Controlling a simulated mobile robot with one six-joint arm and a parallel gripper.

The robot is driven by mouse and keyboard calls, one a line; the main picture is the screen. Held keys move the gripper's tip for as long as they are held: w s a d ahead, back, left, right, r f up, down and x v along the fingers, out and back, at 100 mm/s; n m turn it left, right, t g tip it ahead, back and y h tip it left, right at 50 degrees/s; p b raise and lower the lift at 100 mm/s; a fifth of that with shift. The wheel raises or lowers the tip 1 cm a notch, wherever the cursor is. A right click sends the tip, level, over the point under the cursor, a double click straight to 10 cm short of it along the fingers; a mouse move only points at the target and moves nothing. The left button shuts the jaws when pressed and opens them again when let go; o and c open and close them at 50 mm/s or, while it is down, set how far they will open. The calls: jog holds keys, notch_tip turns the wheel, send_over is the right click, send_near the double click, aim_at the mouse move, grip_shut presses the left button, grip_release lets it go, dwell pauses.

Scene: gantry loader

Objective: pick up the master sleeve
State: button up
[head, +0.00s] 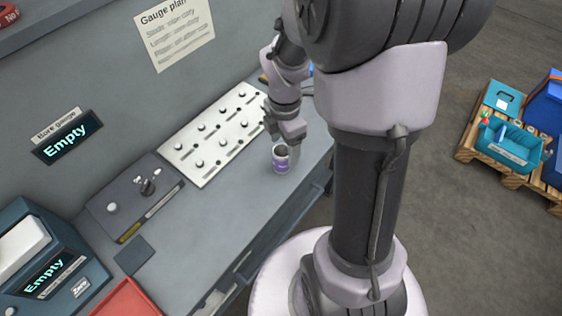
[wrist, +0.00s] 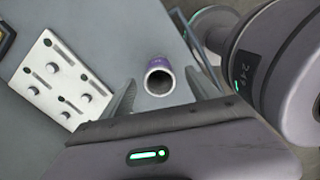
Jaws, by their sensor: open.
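The sleeve (head: 281,165), a short hollow grey cylinder with a purple band, stands upright near the bench's front edge. I cannot read its label, so I take it as the master sleeve. In the wrist view its open top and purple side (wrist: 157,64) show just beyond and between my fingertips. My gripper (head: 291,142) is open and empty, with one finger to each side of the sleeve in the wrist view (wrist: 160,88). In the head view it is just above the sleeve. I cannot tell whether either finger touches it.
A white plate with several pegs (head: 212,135) lies behind and left of the sleeve. A dark fixture block (head: 130,200), a bore gauge display reading Empty (head: 66,138) and a red tray (head: 125,298) are further left.

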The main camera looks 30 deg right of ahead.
aim_at(280, 152)
jog(key=f+b, duration=0.1)
jog(key=f, duration=0.1)
jog(key=f+b, duration=0.1)
jog(key=f, duration=0.1)
jog(key=f+b, duration=0.1)
jog(key=f, duration=0.1)
jog(key=shift+w+a, duration=0.1)
jog(key=shift+a, duration=0.15)
jog(key=shift+r, duration=0.25)
jog(key=shift+c, duration=0.4)
grip_shut()
